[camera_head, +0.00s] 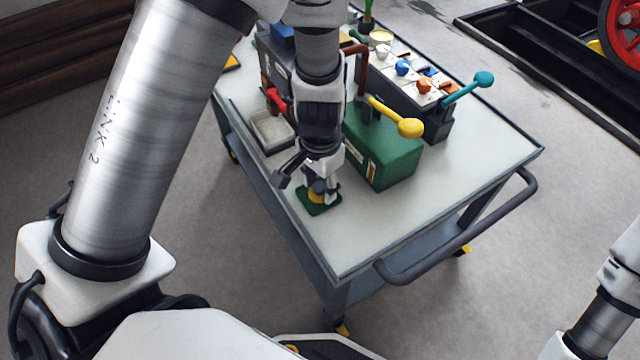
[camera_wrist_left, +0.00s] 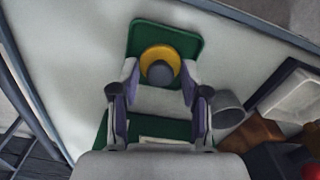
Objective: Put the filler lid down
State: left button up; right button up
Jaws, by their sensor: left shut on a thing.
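The filler lid (camera_head: 312,206) is a green square plate with rounded corners, a yellow ring and a grey knob. It is at the cart top, near its left edge, beside a green box (camera_head: 392,160). In the left wrist view the lid (camera_wrist_left: 185,40) is flat, with the white cart top around it. My left gripper (camera_head: 320,188) points down and is shut on the lid's knob; its fingers show in the wrist view (camera_wrist_left: 160,88). I cannot tell whether the lid touches the surface. My right gripper is out of view.
The cart top (camera_head: 480,160) is clear on the right and front. A grey tray (camera_head: 268,138) is left of my gripper. A lever with a yellow knob (camera_head: 410,128) rises by the green box. A control panel with colored knobs (camera_head: 424,86) is behind. A handle (camera_head: 450,250) edges the cart.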

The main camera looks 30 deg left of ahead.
aim_at(320, 191)
pick_arm(q)
jog(key=shift+f, duration=0.15)
jog(key=o, duration=1.1)
jog(key=shift+r, duration=0.25)
notch_tip(320, 191, up, 12)
jog(key=p, duration=0.4)
jog(key=shift+p, duration=0.4)
jog(key=shift+f, duration=0.1)
